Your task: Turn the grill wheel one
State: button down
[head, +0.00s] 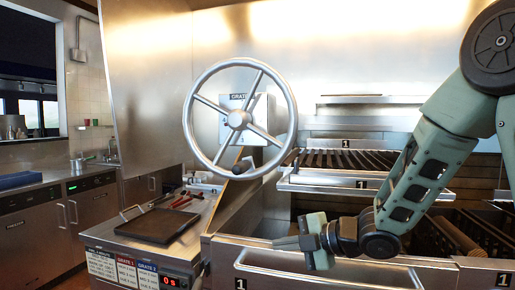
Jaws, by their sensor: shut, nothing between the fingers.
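The grill wheel (239,118) is a large silver ring with several spokes and a round hub, standing upright in front of a panel marked "GRATE". A knob sits low on its rim. The grate marked 1 (345,158) is to the right of the wheel, with dark parallel bars. My gripper (280,243) is below and to the right of the wheel, over the front edge of the grill. Its fingers point left and are shut and empty. It is apart from the wheel.
A dark flat pan (158,225) lies on the side counter, with red-handled tools (178,200) behind it. A sign and red display (170,282) are on the counter front. A front tray marked 1 (320,272) lies below my gripper. Open air lies between gripper and wheel.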

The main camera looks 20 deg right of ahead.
aim_at(243, 172)
jog(key=s+d+r+n+y+p, duration=0.25)
jog(key=r+p, duration=0.25)
jog(key=r, duration=0.3)
jog(key=s+d+r+n+y+p, duration=0.2)
jog(key=d+r+n+y+p, duration=0.15)
jog(key=r+p, duration=0.4)
jog(key=p+x, duration=0.1)
jog(key=x, duration=0.3)
jog(key=p+x, duration=0.1)
jog(key=x, duration=0.3)
jog(key=r+p+x, duration=0.1)
jog(key=x, duration=0.4)
jog(key=shift+w+d+p, duration=0.1)
jog(key=shift+p, duration=0.2)
jog(key=shift+w+a+f, duration=0.2)
jog(key=shift+w+a, duration=0.1)
jog(key=shift+a, duration=0.1)
jog(key=shift+f, duration=0.15)
jog(key=a+y+b, duration=0.1)
jog(key=b, duration=0.3)
jog(key=w+a+f+t+b, duration=0.1)
jog(key=b, duration=0.4)
jog(key=w+a+t+y+b, duration=0.1)
jog(key=b, duration=0.4)
jog(key=shift+w+a+f+y, duration=0.1)
jog(key=shift+w+f+y, duration=0.05)
jog(key=shift+f+y, duration=0.15)
jog(key=shift+r, duration=0.1)
